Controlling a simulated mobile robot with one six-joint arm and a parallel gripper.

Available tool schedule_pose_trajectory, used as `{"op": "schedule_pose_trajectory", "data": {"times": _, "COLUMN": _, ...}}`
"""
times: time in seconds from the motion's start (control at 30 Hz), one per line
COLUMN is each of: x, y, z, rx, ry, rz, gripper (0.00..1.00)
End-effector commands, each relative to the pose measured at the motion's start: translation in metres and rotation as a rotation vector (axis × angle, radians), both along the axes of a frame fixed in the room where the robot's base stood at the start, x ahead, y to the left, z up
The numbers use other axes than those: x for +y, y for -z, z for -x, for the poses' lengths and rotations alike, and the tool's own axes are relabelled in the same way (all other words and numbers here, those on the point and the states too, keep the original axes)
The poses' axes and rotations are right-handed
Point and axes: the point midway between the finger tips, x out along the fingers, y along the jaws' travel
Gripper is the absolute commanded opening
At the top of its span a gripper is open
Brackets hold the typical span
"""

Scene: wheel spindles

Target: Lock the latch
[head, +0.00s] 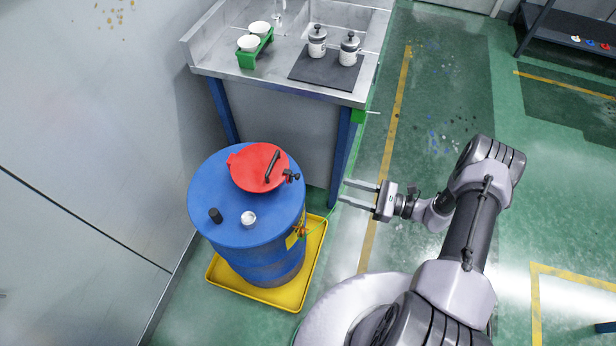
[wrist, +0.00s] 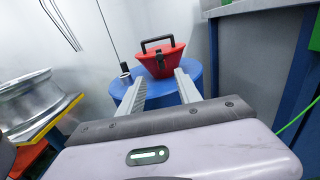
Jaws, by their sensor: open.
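A red lid (head: 258,168) with a black handle (head: 272,166) sits on top of a blue drum (head: 240,232) in the head view. A small dark latch (head: 291,176) is at the lid's right edge. In the wrist view the red lid (wrist: 162,62) is ahead, beyond my fingertips, with the dark latch (wrist: 159,62) on its near side. My gripper (head: 352,191) is open and empty, to the right of the drum and apart from it. Its two fingers (wrist: 162,88) point toward the drum. Whether the latch is engaged is too small to tell.
The drum stands in a yellow tray (head: 262,292). A black cap (head: 215,215) and a white cap (head: 248,218) are on its top. A steel bench (head: 225,62) stands behind, its blue leg (head: 342,150) near my gripper. A grey wall is at left; green floor is open at right.

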Motion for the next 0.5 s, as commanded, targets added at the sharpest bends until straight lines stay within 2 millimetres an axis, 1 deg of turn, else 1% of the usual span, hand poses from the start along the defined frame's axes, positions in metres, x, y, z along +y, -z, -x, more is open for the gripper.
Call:
{"op": "schedule_pose_trajectory", "data": {"times": 0.03, "x": 0.016, "y": 0.001, "z": -0.004, "rx": 0.003, "ry": -0.007, "rz": -0.001, "gripper": 0.41}}
{"op": "schedule_pose_trajectory", "data": {"times": 0.1, "x": 0.037, "y": 0.002, "z": -0.012, "rx": 0.002, "ry": -0.007, "rz": 0.000, "gripper": 0.41}}
{"op": "schedule_pose_trajectory", "data": {"times": 0.2, "x": 0.065, "y": 0.002, "z": -0.022, "rx": 0.001, "ry": -0.009, "rz": 0.002, "gripper": 0.41}}
{"op": "schedule_pose_trajectory", "data": {"times": 0.3, "x": 0.090, "y": 0.002, "z": -0.030, "rx": 0.002, "ry": -0.008, "rz": 0.002, "gripper": 0.41}}
{"op": "schedule_pose_trajectory", "data": {"times": 0.4, "x": 0.108, "y": 0.001, "z": -0.037, "rx": 0.001, "ry": -0.007, "rz": 0.002, "gripper": 0.41}}
{"op": "schedule_pose_trajectory", "data": {"times": 0.5, "x": 0.118, "y": 0.001, "z": -0.041, "rx": 0.001, "ry": -0.006, "rz": 0.002, "gripper": 0.41}}
